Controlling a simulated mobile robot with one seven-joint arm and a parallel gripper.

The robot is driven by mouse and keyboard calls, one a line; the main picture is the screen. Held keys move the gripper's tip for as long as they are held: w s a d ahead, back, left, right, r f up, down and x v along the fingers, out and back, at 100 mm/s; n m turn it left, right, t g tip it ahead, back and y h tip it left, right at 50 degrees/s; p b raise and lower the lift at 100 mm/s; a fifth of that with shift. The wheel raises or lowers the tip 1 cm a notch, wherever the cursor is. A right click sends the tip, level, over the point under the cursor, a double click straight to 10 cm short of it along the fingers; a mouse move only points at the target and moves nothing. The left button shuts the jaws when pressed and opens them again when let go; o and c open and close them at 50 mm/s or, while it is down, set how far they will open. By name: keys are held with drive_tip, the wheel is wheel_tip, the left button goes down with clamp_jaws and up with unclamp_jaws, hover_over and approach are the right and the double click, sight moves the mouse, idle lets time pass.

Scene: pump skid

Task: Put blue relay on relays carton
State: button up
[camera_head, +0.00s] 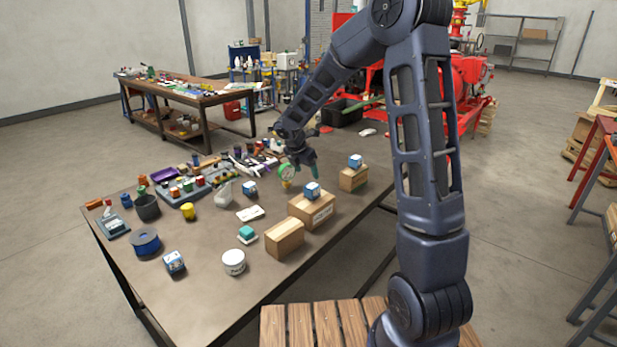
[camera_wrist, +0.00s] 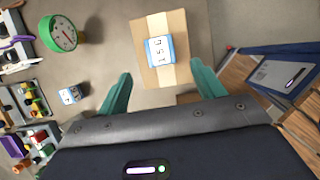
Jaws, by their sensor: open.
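Several blue-and-white relays are in view. One relay (camera_head: 355,160) sits on the far carton (camera_head: 352,181). Another relay (camera_head: 312,190) sits on the middle carton (camera_head: 318,217), whose printed label is too small to read. Others stand on the table: one relay (camera_head: 249,188) near the middle and one relay (camera_head: 174,263) at the front left. My gripper (camera_head: 301,174) is open and empty above the table. In the wrist view, a relay (camera_wrist: 160,50) on a taped carton (camera_wrist: 178,78) lies beyond my open fingers (camera_wrist: 162,88). A table relay (camera_wrist: 70,95) is left of them.
A green-rimmed gauge (camera_wrist: 63,35) is close to my gripper. A plain carton (camera_head: 285,239), a white tub (camera_head: 234,262), a teal-topped item (camera_head: 247,234) and a blue spool (camera_head: 145,243) stand nearer the front. Small parts crowd the table's far left.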

drive_tip(key=s+d+r+m, duration=1.2)
drive_tip(key=s+d+r, duration=0.1)
drive_tip(key=r, duration=0.1)
drive_tip(key=s+d+r+m+y, duration=0.1)
drive_tip(key=s+d+m, duration=0.2)
drive_tip(key=s+m, duration=0.4)
drive_tip(key=s+d+r+m+t+y, duration=0.1)
drive_tip(key=s+d+m, duration=0.3)
drive_tip(key=s+m, duration=0.4)
drive_tip(key=s+r+y, duration=0.1)
drive_tip(key=s, duration=0.4)
drive_tip(key=shift+s+r, duration=0.15)
drive_tip(key=shift+s, duration=0.05)
